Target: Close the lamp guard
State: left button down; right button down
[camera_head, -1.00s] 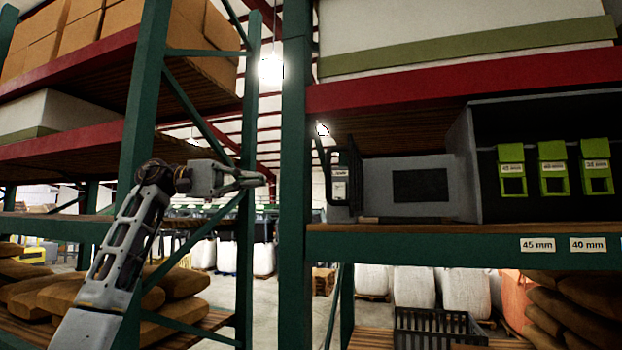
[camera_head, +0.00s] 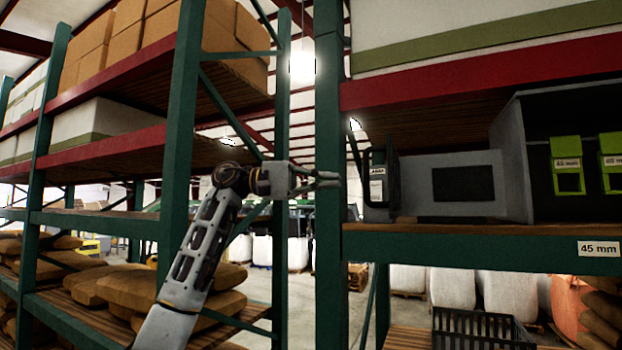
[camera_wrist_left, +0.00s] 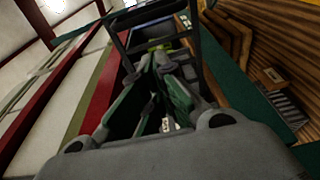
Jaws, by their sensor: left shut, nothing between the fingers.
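The lamp guard, a dark barred frame (camera_head: 391,180), stands swung out at the left end of a grey unit on the right rack's shelf. A white label (camera_head: 377,186) shows behind it. My left gripper (camera_head: 334,180) is shut and empty in front of the green post, a little left of the guard in the head view. In the left wrist view the dark frame (camera_wrist_left: 119,40) rises just beyond the fingers (camera_wrist_left: 163,62). I cannot tell whether they touch it. My right gripper is not in view.
A green post (camera_head: 329,120) stands at the rack's left end. The grey unit (camera_head: 452,190) with a dark panel sits on the shelf, beside a dark case with green tags (camera_head: 567,165). A red beam (camera_head: 480,88) runs above. Sacks (camera_head: 110,285) lie at lower left.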

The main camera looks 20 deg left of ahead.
pick_arm(q)
jog(key=d, duration=0.1)
jog(key=s+d, duration=0.1)
jog(key=d, duration=0.1)
jog(key=s+d+p, duration=0.1)
jog(key=d, duration=0.1)
dwell(0.3)
dwell(0.5)
